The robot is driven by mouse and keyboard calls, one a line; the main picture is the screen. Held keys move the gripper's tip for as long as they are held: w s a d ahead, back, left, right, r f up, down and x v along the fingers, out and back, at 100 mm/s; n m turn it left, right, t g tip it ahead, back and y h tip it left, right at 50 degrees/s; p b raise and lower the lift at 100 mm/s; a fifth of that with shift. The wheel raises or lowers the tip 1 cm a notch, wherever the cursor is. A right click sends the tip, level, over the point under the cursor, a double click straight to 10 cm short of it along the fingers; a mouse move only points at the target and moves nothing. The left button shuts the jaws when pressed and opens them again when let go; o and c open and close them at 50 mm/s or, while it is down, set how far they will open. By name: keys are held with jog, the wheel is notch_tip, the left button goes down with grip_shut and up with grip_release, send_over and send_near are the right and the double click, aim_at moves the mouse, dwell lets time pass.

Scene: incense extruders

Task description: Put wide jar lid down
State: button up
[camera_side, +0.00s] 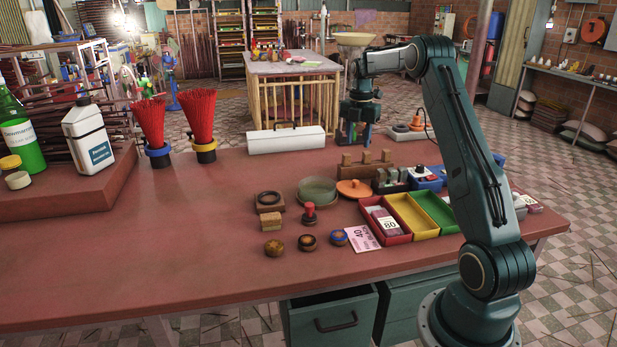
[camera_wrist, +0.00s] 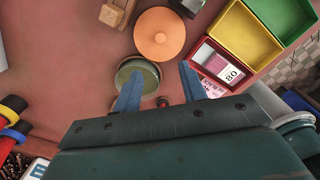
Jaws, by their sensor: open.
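The wide jar lid, an orange disc with a small centre knob, lies flat on the red table just right of the green jar in the side view (camera_side: 354,189). It also shows at the top middle of the wrist view (camera_wrist: 159,33). The wide, low green jar (camera_side: 317,189) stands uncovered beside it and shows partly behind a finger in the wrist view (camera_wrist: 143,68). My gripper (camera_side: 353,138) is raised above the table, behind the lid in the side view. Its blue fingers are apart and empty in the wrist view (camera_wrist: 158,88).
Red (camera_side: 385,221), yellow (camera_side: 410,214) and green (camera_side: 434,210) trays stand right of the lid. A wooden block rack (camera_side: 366,170) is behind it. A red-knobbed stamp (camera_side: 309,212) and small round pieces are in front. The table's left-centre is clear.

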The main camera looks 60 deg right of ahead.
jog(key=s+a+r+m+t, duration=0.1)
jog(key=s+a+r+m, duration=0.15)
jog(key=a+r, duration=0.45)
jog(key=s+a+r+m+t+h, duration=0.1)
jog(key=a+r+m, duration=0.2)
jog(key=a, duration=0.7)
jog(key=s+a+r+m+t, duration=0.1)
jog(key=a+r+m, duration=0.25)
jog(key=a, duration=0.55)
jog(key=s+a+f+m+t+y, duration=0.1)
jog(key=s+a+f+m+t, duration=0.1)
jog(key=s+a+m, duration=0.6)
jog(key=s+a+f, duration=0.1)
jog(key=s+a, duration=0.5)
jog(key=s, duration=0.4)
jog(key=shift+a+m+t, duration=0.3)
jog(key=shift+a+m, duration=0.1)
